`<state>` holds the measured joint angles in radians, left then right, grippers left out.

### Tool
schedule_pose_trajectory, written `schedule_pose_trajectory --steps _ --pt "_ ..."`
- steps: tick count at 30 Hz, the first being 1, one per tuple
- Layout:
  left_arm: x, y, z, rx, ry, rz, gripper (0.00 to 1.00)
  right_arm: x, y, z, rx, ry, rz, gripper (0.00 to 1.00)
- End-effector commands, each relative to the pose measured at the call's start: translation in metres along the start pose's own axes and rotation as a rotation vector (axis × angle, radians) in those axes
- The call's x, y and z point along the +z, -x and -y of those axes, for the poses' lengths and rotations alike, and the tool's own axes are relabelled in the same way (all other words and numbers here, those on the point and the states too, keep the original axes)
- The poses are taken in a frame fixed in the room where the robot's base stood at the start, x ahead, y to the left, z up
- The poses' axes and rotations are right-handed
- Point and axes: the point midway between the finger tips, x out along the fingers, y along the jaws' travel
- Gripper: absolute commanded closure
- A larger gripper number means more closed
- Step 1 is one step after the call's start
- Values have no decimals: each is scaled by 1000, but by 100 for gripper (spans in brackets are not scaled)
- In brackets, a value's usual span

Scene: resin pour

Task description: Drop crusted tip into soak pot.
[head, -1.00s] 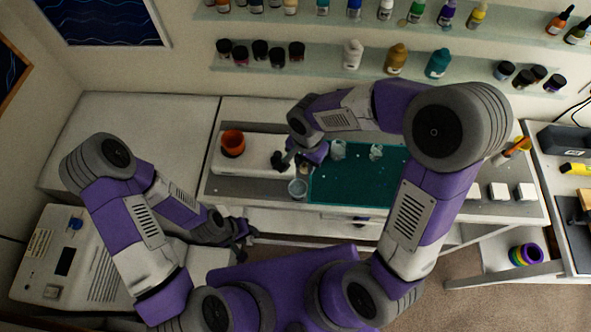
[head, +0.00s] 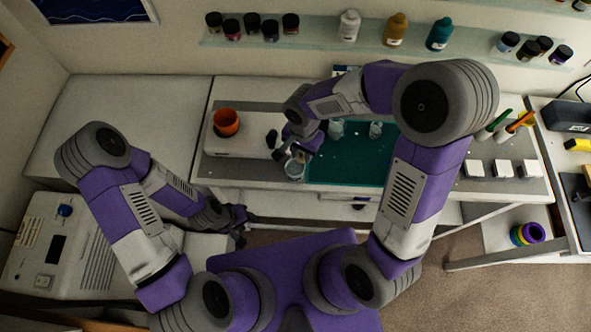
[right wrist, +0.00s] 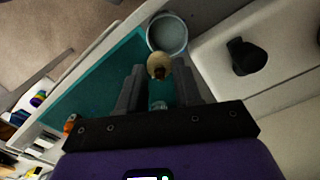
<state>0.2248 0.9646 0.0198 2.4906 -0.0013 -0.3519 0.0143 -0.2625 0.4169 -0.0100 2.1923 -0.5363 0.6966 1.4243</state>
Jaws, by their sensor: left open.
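The soak pot is a clear round cup (head: 294,169) at the front edge of the bench, left of the green mat. In the right wrist view this pot (right wrist: 168,34), holding pale liquid, sits just beyond the fingertips. My right gripper (head: 285,157) is beside and above it. In the right wrist view the right gripper (right wrist: 160,82) appears shut on the crusted tip (right wrist: 159,66), a beige, rounded piece with a dark end. The tip looks close to the pot's rim; its height above it is unclear. My left gripper (head: 240,225) is open and empty, low before the bench.
Clear cups (head: 336,128) stand at the back of the green mat (head: 350,165). White blocks (head: 503,168) lie to the right. Bottle shelves line the wall.

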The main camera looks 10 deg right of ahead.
Motion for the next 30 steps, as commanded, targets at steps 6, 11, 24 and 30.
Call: schedule_pose_trajectory --steps 6,11,24,30 --pt "0 0 0 0 0 0 57 0 0 0 0 0 0 42" --pt "0 0 0 0 0 0 57 0 0 0 0 0 0 42" --pt "0 6 -2 0 0 0 57 0 56 1 -5 -1 -2 42" --pt "0 7 -3 0 0 0 57 0 74 0 -1 0 -1 42"
